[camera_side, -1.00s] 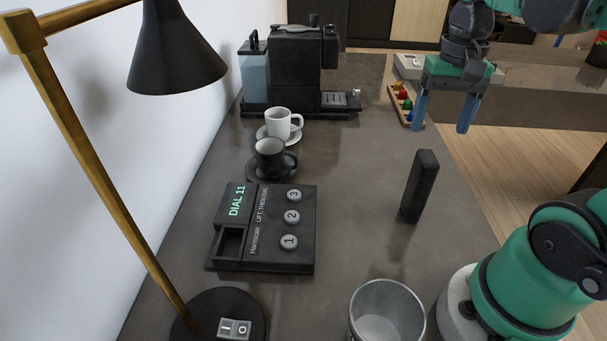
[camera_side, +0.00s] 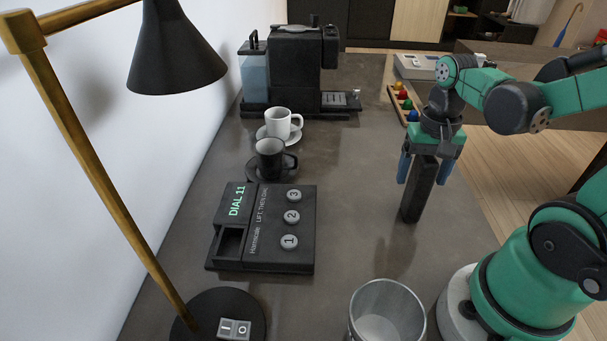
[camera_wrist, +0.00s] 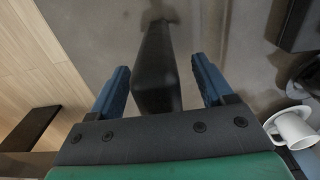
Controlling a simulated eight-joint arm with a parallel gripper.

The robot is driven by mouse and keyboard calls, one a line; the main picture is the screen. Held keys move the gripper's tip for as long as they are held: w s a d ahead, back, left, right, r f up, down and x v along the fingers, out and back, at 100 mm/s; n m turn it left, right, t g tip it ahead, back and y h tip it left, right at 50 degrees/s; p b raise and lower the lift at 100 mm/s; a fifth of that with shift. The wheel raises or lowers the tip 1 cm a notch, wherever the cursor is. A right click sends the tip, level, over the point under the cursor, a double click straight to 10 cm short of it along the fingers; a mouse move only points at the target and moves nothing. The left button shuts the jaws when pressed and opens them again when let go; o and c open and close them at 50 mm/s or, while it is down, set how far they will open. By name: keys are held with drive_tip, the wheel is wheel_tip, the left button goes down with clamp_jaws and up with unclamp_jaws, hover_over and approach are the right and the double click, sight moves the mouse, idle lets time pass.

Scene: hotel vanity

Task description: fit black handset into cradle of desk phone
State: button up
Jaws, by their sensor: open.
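The black handset (camera_side: 417,192) stands upright on the counter, to the right of the desk phone. The desk phone (camera_side: 283,256) is black with three round buttons and a "DIAL 11" label. Its cradle (camera_side: 230,245) is an empty recess on its left side. My gripper (camera_side: 422,176) points down over the handset, with one blue finger on each side of its upper part. In the wrist view the handset (camera_wrist: 156,75) is between the open fingers (camera_wrist: 162,84), with a gap visible on both sides. The handset's lower end is partly in shadow there.
A black cup (camera_side: 270,156) and a white cup (camera_side: 278,122) on saucers stand behind the phone, with a coffee machine (camera_side: 297,70) farther back. A metal bin (camera_side: 386,312) is in front, and a lamp (camera_side: 85,130) at left. Counter between phone and handset is clear.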

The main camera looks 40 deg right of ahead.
drive_tip(key=shift+f, duration=0.1)
drive_tip(key=shift+c, duration=0.2)
clamp_jaws()
